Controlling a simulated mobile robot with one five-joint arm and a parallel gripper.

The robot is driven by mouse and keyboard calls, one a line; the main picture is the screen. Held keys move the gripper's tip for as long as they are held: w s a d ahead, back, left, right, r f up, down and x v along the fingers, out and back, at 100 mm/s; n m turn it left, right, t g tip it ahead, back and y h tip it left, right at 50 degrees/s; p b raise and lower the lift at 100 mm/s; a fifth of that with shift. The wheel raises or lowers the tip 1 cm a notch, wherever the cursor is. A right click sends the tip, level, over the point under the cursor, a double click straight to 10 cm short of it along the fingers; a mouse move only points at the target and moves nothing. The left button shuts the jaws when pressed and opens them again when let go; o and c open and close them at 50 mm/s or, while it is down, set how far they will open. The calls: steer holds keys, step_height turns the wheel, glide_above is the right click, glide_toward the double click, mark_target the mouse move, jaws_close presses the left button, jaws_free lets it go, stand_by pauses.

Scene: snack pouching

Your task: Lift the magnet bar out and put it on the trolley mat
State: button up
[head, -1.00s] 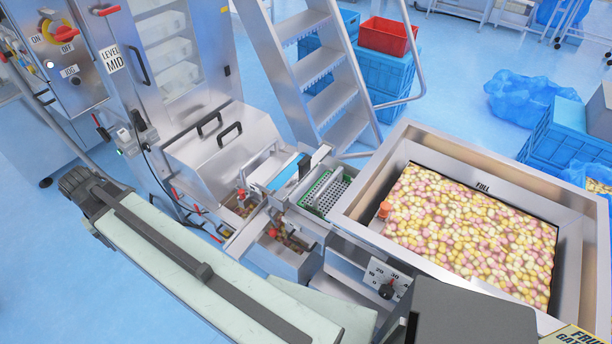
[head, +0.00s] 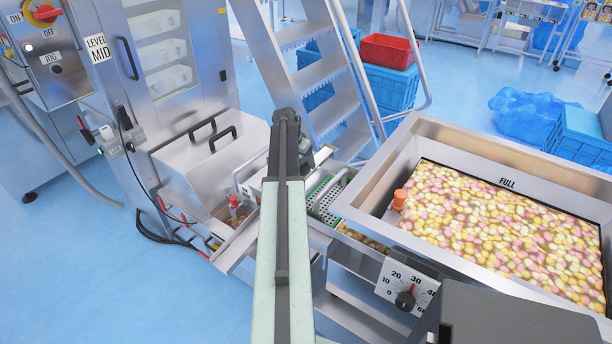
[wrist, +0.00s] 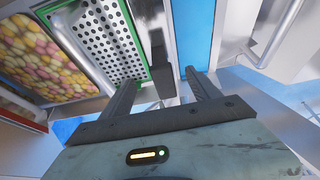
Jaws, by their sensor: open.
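My gripper (wrist: 160,76) is open in the wrist view, its two dark fingers apart. A dark upright bar (wrist: 158,60) shows between and beyond the fingers, beside a green-edged tray; it may be the magnet bar, but I cannot be sure. I cannot tell that the fingers touch it. A blue strip (wrist: 194,38) lies just right of the bar; I cannot tell whether it is the trolley mat. In the head view my arm covers this spot and hides the fingertips.
The green-framed perforated tray (head: 322,200) sits right of my arm, with a silver handle. Floor at left is free.

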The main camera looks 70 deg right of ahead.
mark_target(305, 169)
steer(key=b+x, duration=0.3)
steer(key=x, duration=0.1)
steer(key=b+x, duration=0.2)
steer(key=x, duration=0.1)
steer(key=shift+w+a+b, duration=0.25)
steer(key=shift+w+b, duration=0.05)
steer(key=shift+r, duration=0.15)
steer(key=shift+c, duration=0.6)
jaws_close()
